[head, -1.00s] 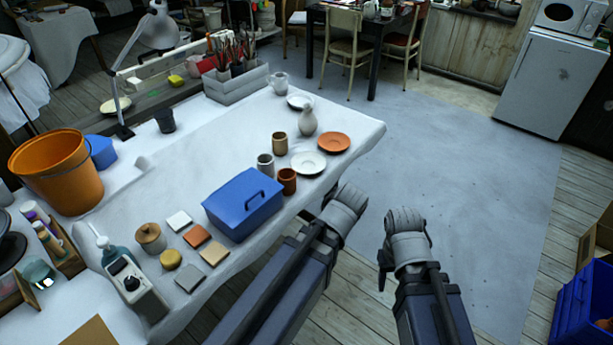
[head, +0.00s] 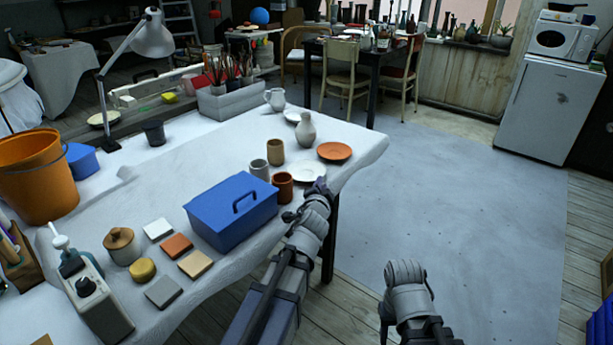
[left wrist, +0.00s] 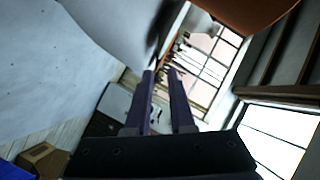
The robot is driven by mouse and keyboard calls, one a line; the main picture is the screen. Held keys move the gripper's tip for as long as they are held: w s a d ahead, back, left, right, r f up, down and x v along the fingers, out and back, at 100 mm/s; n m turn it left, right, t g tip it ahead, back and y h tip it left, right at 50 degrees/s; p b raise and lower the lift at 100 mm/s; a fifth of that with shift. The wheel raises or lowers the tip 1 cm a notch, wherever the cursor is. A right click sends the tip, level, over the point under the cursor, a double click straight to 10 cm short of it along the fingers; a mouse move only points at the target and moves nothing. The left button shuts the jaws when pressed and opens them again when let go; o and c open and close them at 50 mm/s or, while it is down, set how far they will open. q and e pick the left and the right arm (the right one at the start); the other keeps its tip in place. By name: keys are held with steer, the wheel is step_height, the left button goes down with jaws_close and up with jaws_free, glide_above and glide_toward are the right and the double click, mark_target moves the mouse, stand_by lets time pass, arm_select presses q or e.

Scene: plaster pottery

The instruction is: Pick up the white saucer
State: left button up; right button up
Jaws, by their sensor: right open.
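One white saucer (head: 306,172) lies on the cloth-covered table near its right edge, beside the brown cup. A second white saucer (head: 293,116) lies farther back by the jug. My left gripper (head: 318,186) is at the front right rim of the nearer saucer; exact contact cannot be told. In the left wrist view, the two fingers (left wrist: 161,72) stand a little apart with a narrow gap and nothing clearly held between them.
An orange saucer (head: 334,151) and a pale vase (head: 306,131) stand just behind the nearer saucer. A brown cup (head: 283,186), grey cup (head: 260,168) and tan cup (head: 276,151) stand to its left. A blue box (head: 228,215) is left of my left arm. Right of the table is clear floor.

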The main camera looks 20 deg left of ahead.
mark_target(307, 173)
arm_select(q)
steer(key=shift+b+x, duration=0.75)
steer(key=shift+x, duration=2.85)
steer(key=shift+s+a+f, duration=0.1)
steer(key=shift+s, duration=0.05)
jaws_close()
